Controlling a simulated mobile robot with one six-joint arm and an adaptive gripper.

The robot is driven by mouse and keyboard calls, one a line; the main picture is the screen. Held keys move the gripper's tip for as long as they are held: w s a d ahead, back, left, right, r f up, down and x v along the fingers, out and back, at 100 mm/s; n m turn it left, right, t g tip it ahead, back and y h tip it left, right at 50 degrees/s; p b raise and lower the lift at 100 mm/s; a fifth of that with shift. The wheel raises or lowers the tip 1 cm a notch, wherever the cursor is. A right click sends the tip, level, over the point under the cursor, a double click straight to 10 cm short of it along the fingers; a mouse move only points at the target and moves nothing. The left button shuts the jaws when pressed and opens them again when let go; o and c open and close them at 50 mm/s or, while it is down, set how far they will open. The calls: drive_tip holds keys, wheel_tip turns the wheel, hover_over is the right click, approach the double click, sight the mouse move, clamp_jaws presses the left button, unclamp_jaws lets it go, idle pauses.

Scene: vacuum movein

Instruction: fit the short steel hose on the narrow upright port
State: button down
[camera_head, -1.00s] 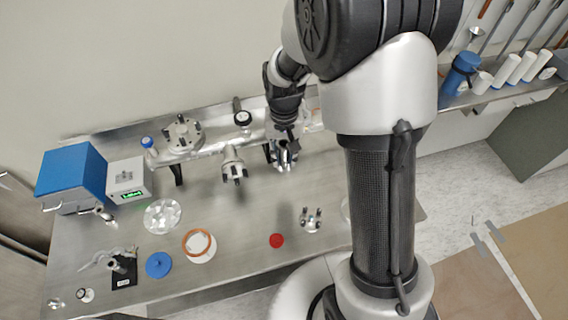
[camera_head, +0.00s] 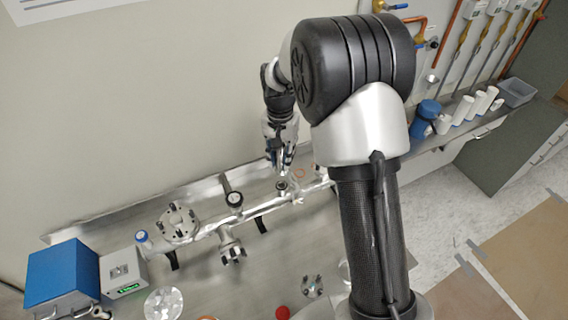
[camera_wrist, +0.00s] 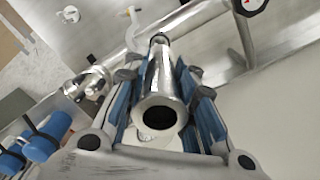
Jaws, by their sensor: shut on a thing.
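The short steel hose (camera_wrist: 158,98) is a shiny tube with a flanged open end toward the wrist camera. My gripper (camera_wrist: 160,72) is shut on it, with blue-padded fingers on both sides. In the head view my gripper (camera_head: 279,160) points down over the steel pipe line near the wall. A small round dark-topped fitting (camera_head: 281,185) shows just under the fingertips; I cannot tell whether it is the narrow upright port or the hose's lower end. In the wrist view the hose's far end lies near the pipe, and the hose hides what is behind it.
The pipe line carries a gauge (camera_head: 234,198) and a large bolted flange (camera_head: 178,223) to the left. A blue box (camera_head: 62,274) and a small meter (camera_head: 123,273) stand at the bench's left. Blue and white bottles (camera_head: 428,112) stand on the right bench.

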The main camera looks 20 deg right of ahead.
sight(281, 172)
drive_tip(key=shift+w, duration=0.2)
drive_tip(key=shift+s+d+f+b, duration=0.1)
drive_tip(key=shift+s+f+b, duration=0.05)
drive_tip(key=shift+f+b, duration=2.05)
drive_tip(key=shift+f, duration=0.9)
drive_tip(key=shift+f, duration=0.55)
drive_tip(key=c, duration=1.2)
unclamp_jaws()
drive_tip(key=shift+c, duration=0.2)
wheel_tip(281, 172, up, 12)
drive_tip(key=shift+r, duration=0.1)
